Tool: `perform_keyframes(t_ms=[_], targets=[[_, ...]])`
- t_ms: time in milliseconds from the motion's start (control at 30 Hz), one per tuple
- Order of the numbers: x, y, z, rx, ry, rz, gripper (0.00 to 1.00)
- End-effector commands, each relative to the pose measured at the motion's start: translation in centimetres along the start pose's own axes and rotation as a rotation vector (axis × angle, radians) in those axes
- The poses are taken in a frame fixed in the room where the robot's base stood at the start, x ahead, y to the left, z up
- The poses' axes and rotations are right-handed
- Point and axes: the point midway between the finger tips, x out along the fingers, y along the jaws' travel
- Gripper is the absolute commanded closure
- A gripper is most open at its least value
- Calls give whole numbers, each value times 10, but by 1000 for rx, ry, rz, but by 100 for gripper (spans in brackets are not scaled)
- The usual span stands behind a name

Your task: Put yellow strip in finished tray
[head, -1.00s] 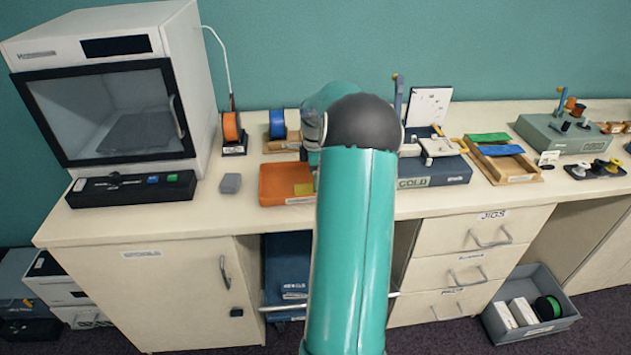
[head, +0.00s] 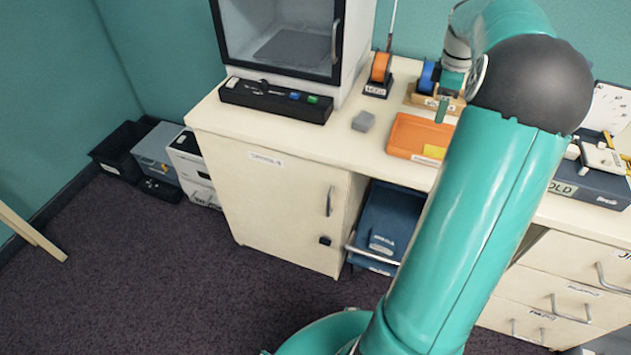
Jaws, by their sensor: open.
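A flat yellow strip (head: 433,151) lies in the shallow orange tray (head: 404,150) on the bench top, at the tray's right front. My arm partly covers that side of the tray. My gripper (head: 444,108) points down above the back right of the orange tray, near the blue spool. It is open, and I see nothing between its fingers, though they show small and partly side-on. I see no tray that I can read as the finished tray. The right end of the bench lies outside the view.
A printer (head: 285,40) stands at the back left, with a black tool tray (head: 276,100) before it. A grey block (head: 363,121), an orange spool (head: 380,68) and a blue spool (head: 428,77) are near the orange tray. A blue bin (head: 385,225) sits under the bench.

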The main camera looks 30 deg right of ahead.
Motion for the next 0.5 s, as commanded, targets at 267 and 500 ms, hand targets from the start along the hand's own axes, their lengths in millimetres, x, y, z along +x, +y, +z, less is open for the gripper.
perform_keyframes(t_ms=[267,500], targets=[[-66,-113,-120,156,16,138,34],[-92,-228,-171,324,129,221,34]])
